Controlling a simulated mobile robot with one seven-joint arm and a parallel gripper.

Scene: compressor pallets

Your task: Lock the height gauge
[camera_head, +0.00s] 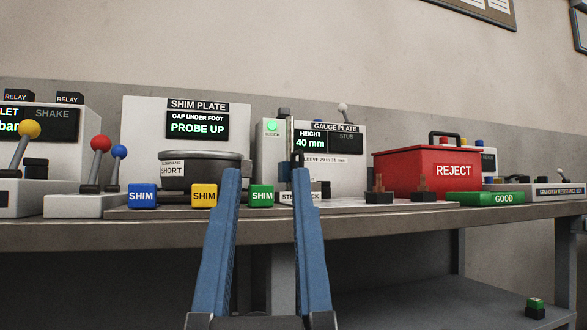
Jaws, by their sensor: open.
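The height gauge stands behind the right fingertip. Its grey upright (285,115) rises beside a white housing (262,150) with a lit green lamp. Its display (310,139) reads HEIGHT 40 mm under a GAUGE PLATE sign, and a label below mentions a sleeve of 29 to 31 mm. A lever with a pale grey knob (344,107) sticks up behind the housing; whether it belongs to the gauge I cannot tell. The right finger hides the gauge's lower part.
A dark round pot (200,171) stands left, behind blue (142,196), yellow (203,196) and green (261,196) SHIM blocks. Levers with coloured knobs stand farther left. A red REJECT box (410,172) and green GOOD tray (485,198) are right. Two dark stands (379,195) (424,194) stand before the box.

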